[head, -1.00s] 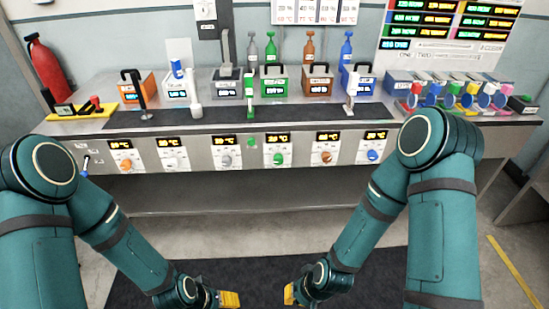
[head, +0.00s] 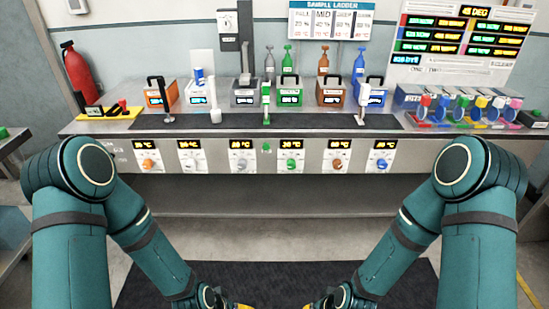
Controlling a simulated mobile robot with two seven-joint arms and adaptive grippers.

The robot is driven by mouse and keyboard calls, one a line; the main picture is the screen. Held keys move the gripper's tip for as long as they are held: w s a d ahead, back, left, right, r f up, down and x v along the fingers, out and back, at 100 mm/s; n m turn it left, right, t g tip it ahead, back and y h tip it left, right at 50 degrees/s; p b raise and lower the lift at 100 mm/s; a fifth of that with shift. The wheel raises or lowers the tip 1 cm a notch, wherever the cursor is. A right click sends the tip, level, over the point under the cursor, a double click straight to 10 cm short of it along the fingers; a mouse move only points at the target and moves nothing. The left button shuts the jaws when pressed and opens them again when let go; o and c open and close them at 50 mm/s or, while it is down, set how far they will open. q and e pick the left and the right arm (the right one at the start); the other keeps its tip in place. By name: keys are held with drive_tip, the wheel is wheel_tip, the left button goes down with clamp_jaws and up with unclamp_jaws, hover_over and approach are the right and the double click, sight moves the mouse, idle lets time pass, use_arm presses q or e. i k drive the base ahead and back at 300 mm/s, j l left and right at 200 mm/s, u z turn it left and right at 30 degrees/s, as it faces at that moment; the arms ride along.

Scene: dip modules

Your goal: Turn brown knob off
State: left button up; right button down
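The brown knob (head: 337,163) is on the front panel of the bench, between the green knob (head: 291,164) and the blue knob (head: 381,163). A small lit display with yellow digits sits just above it. The brown module (head: 331,97) stands on the bench top above that knob. My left gripper (head: 243,306) and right gripper (head: 309,306) are low at the bottom edge of the head view, well away from the panel. Only small yellow parts of them show, and their opening is cut off.
An orange knob (head: 148,163), a white knob and a grey knob (head: 241,166) are further left on the panel. Colored cups (head: 450,112) stand at the right end of the bench (head: 260,203). The floor space between my arms and the bench is clear.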

sight(337, 164)
drive_tip(key=i+l, duration=0.2)
drive_tip(key=l, duration=0.2)
drive_tip(key=i+l, duration=0.2)
drive_tip(key=l, duration=0.2)
drive_tip(key=i+l, duration=0.2)
drive_tip(key=l, duration=0.2)
drive_tip(key=i+l, duration=0.2)
drive_tip(key=l, duration=0.2)
drive_tip(key=i+l+u, duration=0.1)
drive_tip(key=l, duration=0.3)
drive_tip(key=i+l, duration=0.25)
drive_tip(key=l, duration=0.15)
drive_tip(key=i+l, duration=0.2)
drive_tip(key=l, duration=0.2)
drive_tip(key=i+l, duration=0.15)
drive_tip(key=l, duration=0.3)
